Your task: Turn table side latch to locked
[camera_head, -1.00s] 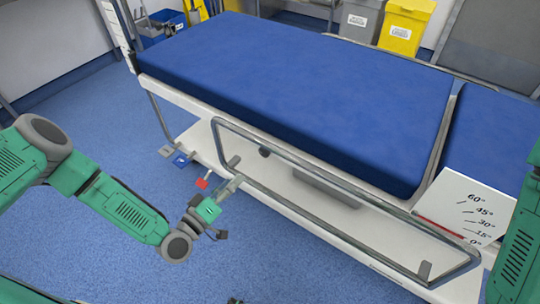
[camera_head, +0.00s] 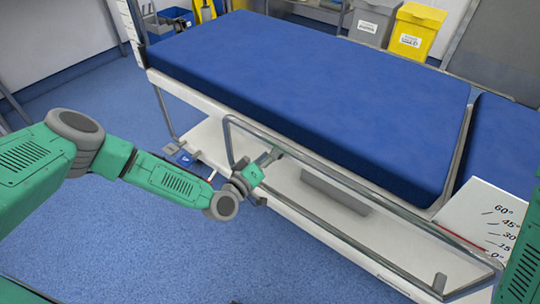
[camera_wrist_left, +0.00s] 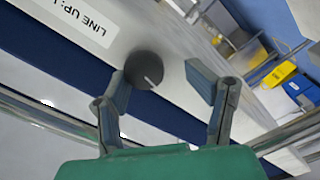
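The side latch is a dark round knob (camera_wrist_left: 146,70) with a short white line, on the table's pale side panel in the left wrist view. My left gripper (camera_wrist_left: 160,82) is open, its two fingers on either side of the knob with the right finger clearly apart from it. The left finger looks close to the knob; I cannot tell if it touches. In the head view my left gripper (camera_head: 270,157) reaches the table side by the rail and hides the knob. My right gripper is not in view.
A metal side rail (camera_head: 340,180) runs along the table (camera_head: 310,90) close to my left gripper. A label reading "LINE UP:" (camera_wrist_left: 84,20) sits beside the knob. Foot pedals (camera_head: 183,158) stick out low at left. An angle scale (camera_head: 490,222) is at right.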

